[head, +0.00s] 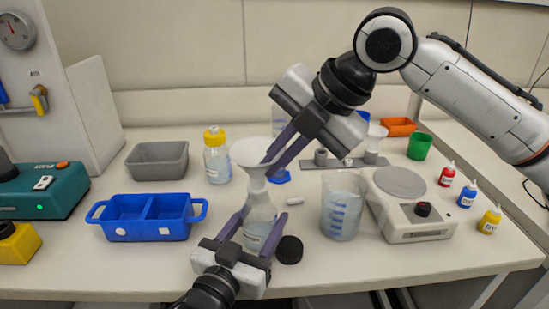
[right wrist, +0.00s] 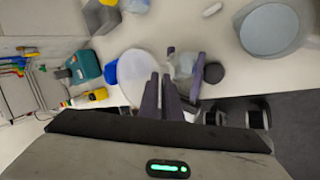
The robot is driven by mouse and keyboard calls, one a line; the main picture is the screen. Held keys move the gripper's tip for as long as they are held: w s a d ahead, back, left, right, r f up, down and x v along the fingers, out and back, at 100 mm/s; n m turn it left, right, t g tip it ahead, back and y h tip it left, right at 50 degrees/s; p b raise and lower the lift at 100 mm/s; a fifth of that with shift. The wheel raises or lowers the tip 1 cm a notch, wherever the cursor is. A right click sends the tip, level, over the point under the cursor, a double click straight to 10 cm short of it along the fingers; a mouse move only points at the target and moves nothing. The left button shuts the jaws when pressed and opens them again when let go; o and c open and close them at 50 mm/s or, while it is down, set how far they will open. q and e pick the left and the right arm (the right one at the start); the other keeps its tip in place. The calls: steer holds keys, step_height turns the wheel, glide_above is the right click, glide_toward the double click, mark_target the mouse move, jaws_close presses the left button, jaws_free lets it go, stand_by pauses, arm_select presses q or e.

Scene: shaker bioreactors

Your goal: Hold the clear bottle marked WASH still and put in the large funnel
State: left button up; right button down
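The clear bottle (head: 259,222) stands upright on the bench, with a label low on its side that is too small to read. My left gripper (head: 262,217) is shut around its body. The large white funnel (head: 250,152) is over the bottle, its stem at the bottle's mouth; I cannot tell how deep it sits. My right gripper (head: 270,163) comes down from the upper right, its fingers closed on the funnel's rim. In the right wrist view the funnel (right wrist: 135,72) is a pale disc beside the nearly closed fingers (right wrist: 160,82).
A black cap (head: 289,249) lies right of the bottle. A beaker (head: 343,207) and a scale (head: 412,222) stand further right. A blue two-part tray (head: 148,218), grey bin (head: 157,161) and yellow-capped bottle (head: 217,160) are left. The front bench strip is clear.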

steer(key=shift+f, duration=0.25)
steer(key=c, duration=1.9)
jaws_free()
arm_select(q)
steer(key=o, duration=1.4)
arm_select(e)
steer(key=v, duration=1.2)
arm_select(q)
steer(key=shift+s, duration=0.1)
arm_select(e)
steer(key=shift+w, duration=0.1)
